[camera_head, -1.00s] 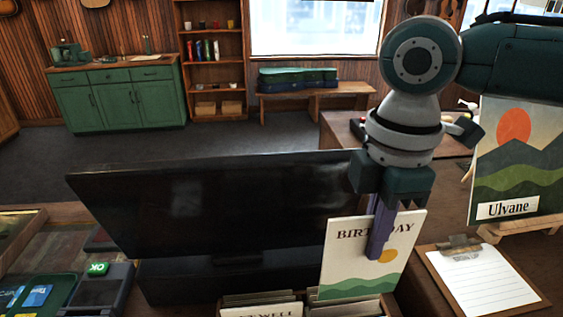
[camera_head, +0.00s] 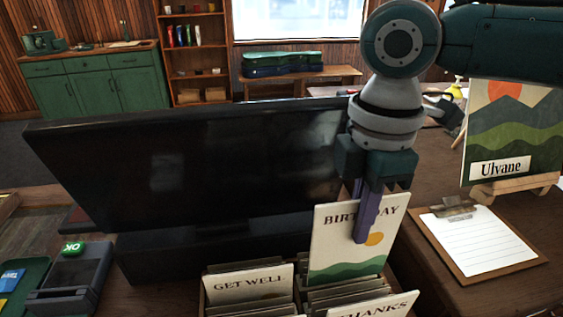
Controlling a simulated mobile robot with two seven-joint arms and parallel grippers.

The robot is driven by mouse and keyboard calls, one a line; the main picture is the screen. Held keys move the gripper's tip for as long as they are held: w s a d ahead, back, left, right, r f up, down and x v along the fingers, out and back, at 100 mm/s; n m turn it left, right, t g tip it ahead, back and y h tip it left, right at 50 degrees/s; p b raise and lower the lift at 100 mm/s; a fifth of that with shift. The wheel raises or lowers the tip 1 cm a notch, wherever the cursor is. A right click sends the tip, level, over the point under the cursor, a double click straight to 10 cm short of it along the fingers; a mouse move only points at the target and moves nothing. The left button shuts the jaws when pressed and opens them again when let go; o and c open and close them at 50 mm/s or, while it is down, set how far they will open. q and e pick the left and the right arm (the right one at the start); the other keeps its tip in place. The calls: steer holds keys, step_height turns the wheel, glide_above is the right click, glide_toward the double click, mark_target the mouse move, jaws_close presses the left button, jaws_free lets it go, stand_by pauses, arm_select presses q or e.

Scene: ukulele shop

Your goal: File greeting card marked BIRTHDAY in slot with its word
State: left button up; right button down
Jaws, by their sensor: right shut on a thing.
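The BIRTHDAY card (camera_head: 338,243) is upright, white with a green hill and an orange sun. My right gripper (camera_head: 364,222) is shut on its upper part, with a purple finger across the front hiding some letters. The card rack (camera_head: 204,301) stands below, at the bottom of the view, with several cards in it. One front card reads GET WELL (camera_head: 249,285) on the left, and another reads THANKS (camera_head: 376,305) on the right. The BIRTHDAY card's lower edge is at the cards behind the THANKS section; I cannot tell whether it is inside the slot. My left gripper is not in view.
A large black monitor (camera_head: 180,165) stands just behind the rack. A card terminal (camera_head: 75,280) lies at the left. A clipboard with paper (camera_head: 482,240) lies to the right, before an easel picture marked Ulvane (camera_head: 512,135).

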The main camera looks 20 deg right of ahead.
mark_target(345, 278)
steer(key=shift+f+b, duration=2.8)
steer(key=shift+f, duration=1.85)
steer(key=c, duration=1)
jaws_free()
steer(key=shift+o, duration=0.2)
steer(key=shift+r, duration=0.1)
step_height(345, 278, up, 10)
steer(key=shift+b, duration=0.3)
